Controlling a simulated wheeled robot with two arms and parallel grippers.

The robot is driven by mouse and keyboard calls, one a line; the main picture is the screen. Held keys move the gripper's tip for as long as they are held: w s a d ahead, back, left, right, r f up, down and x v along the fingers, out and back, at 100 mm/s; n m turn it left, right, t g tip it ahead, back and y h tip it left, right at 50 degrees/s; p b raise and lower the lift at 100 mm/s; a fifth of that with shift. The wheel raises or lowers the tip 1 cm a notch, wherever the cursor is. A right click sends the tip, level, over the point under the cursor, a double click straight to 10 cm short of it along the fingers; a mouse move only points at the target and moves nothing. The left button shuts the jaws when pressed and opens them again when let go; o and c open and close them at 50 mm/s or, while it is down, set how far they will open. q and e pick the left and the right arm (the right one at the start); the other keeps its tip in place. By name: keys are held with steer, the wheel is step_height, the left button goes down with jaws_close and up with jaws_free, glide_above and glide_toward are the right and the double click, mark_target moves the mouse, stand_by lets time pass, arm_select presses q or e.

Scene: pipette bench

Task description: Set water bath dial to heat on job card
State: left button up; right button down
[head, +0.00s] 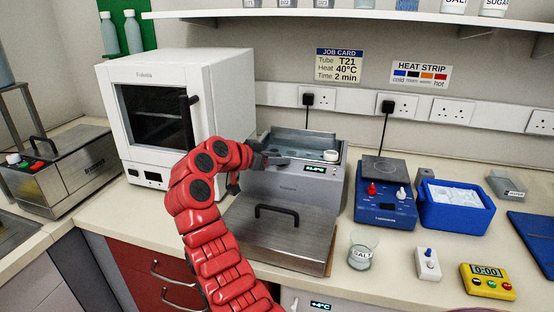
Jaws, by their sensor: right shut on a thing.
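The steel water bath (312,192) stands at the middle of the bench with its basin open at the top. A white dial (331,156) sits at its top right, above a small display (315,169) with green digits too small to read surely. The job card (339,66) on the wall reads Tube T21, Heat 40°C, Time 2 min. My right gripper (274,160) is at the bath's upper left, to the left of the dial and apart from it. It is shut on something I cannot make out. My left gripper is not in view.
A steel lid (252,236) with a black handle lies in front of the bath. A white oven (187,95) stands behind my arm.

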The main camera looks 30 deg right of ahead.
steer(key=c, duration=0.6)
jaws_free()
steer(key=shift+f, duration=0.1)
steer(key=b+v, duration=0.1)
steer(key=v, duration=1.6)
steer(key=shift+r, duration=0.2)
steer(key=shift+a, duration=0.15)
